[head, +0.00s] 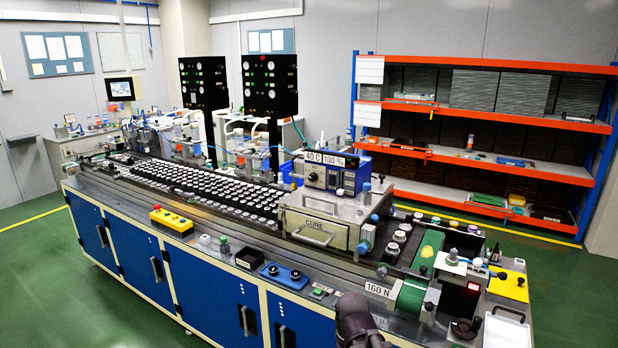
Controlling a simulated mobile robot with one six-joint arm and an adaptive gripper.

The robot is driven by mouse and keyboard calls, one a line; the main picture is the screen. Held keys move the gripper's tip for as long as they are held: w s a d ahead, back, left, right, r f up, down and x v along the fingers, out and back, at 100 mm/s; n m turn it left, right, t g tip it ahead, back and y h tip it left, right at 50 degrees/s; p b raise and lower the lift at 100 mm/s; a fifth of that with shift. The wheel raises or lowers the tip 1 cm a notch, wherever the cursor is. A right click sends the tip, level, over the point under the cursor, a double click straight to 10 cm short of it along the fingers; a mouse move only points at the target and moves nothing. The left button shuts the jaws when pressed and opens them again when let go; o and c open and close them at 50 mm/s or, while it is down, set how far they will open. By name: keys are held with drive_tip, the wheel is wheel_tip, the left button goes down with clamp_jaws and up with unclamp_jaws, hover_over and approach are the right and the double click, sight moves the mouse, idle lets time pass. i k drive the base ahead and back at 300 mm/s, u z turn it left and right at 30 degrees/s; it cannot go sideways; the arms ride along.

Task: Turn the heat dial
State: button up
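A blue and grey control box (347,182) with a sign reading 40 C and 100 % stands on top of the grey CURE box (300,222). Small dark knobs show on the control box's front, but they are too small to tell their settings. A blue knob (363,247) sits at the right side of the CURE box. I cannot tell which knob is the heat dial. A dark rounded part of my arm shows at the bottom edge, in front of the bench and apart from the boxes. No gripper fingers show.
The long bench carries rows of small parts on a conveyor (190,180). A yellow button box (171,219) and a blue tray (285,275) lie along its front edge. A 160 N sign (377,289) stands at the right. Orange shelves (480,120) stand behind. Green floor is clear at left.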

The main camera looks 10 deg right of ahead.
sight(312, 176)
drive_tip(key=i, duration=0.9)
drive_tip(key=z, duration=0.05)
